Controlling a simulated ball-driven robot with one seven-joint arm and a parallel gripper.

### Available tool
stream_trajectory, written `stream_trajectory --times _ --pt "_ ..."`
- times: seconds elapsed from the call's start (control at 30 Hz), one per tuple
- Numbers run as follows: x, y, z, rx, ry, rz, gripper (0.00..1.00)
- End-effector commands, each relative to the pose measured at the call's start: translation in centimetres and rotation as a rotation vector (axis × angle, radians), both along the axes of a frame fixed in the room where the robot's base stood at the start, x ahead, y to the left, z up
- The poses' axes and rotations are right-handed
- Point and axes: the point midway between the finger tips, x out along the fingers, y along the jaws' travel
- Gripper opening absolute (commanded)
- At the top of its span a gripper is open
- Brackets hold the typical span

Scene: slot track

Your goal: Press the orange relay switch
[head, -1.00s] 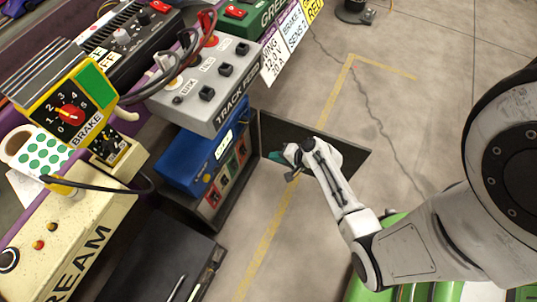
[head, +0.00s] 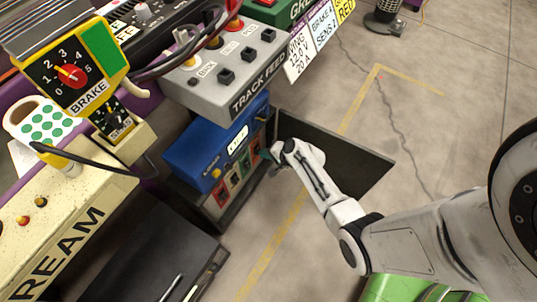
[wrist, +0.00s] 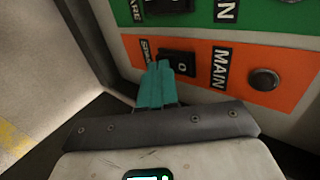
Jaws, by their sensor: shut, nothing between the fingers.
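The orange panel (wrist: 205,65) fills the middle of the wrist view, with a black rocker switch (wrist: 184,64) marked 0 on it. A MAIN label and a round grey button (wrist: 264,79) sit to the switch's right; a partly covered label is to its left. My gripper (wrist: 162,70) has its teal fingers shut and empty. Their tips overlap the left part of the switch; I cannot tell whether they touch it. In the head view my gripper (head: 267,157) is at the front of the grey relay box (head: 217,205), which has several coloured panels.
A green panel (wrist: 270,22) with another switch lies above the orange one. The open cabinet door (head: 345,160) stands right of my gripper, close to my forearm. A blue box (head: 205,150) sits on the relay box, below the grey TRACK FEED unit (head: 230,95). Open floor lies to the right.

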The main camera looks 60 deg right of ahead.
Motion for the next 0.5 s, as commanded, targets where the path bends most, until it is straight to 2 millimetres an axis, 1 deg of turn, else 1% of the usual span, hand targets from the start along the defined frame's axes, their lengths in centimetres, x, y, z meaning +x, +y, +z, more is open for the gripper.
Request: stream_trajectory --times 0.17,0.27,0.5 --pt "-0.01 0.01 -0.03 0.0 0.0 0.0 0.0" --pt "0.36 0.03 -0.46 0.0 0.0 0.001 0.0" --pt "0.36 0.02 -0.28 0.001 0.0 0.001 0.0"
